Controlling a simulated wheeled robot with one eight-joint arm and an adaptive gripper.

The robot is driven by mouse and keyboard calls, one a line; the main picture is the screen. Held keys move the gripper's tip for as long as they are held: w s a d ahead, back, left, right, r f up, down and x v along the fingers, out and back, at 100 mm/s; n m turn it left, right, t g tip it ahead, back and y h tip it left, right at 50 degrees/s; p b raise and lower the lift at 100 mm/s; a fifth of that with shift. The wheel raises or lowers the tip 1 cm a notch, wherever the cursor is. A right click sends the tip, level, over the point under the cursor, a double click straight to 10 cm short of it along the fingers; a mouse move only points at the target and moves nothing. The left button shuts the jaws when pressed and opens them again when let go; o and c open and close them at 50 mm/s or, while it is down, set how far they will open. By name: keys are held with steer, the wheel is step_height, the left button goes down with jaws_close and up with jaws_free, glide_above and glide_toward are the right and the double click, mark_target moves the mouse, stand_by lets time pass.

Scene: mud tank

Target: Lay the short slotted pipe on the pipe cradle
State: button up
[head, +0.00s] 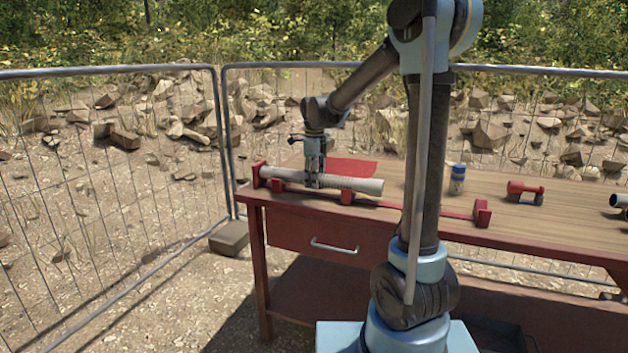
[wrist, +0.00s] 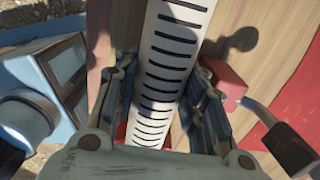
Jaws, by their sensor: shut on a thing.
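The short slotted pipe (head: 350,183) is pale, with a row of dark slots that show in the wrist view (wrist: 172,62). My gripper (head: 314,182) is shut on it from above, left of its middle. In the wrist view the pipe runs between the two fingers (wrist: 162,105). The red pipe cradle (head: 410,206) is a long low rail with upright end blocks along the table's front edge. The pipe lies level over its left part, roughly along the rail. I cannot tell whether the pipe touches the cradle, as pipe and gripper hide part of it.
A red mat (head: 350,168) lies behind the pipe. A blue-and-white can (head: 457,180), a red fitting (head: 524,191) and a dark pipe piece (head: 620,202) are on the right of the wooden table. A wire fence (head: 110,180) stands behind and left.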

steer(key=o, duration=1.4)
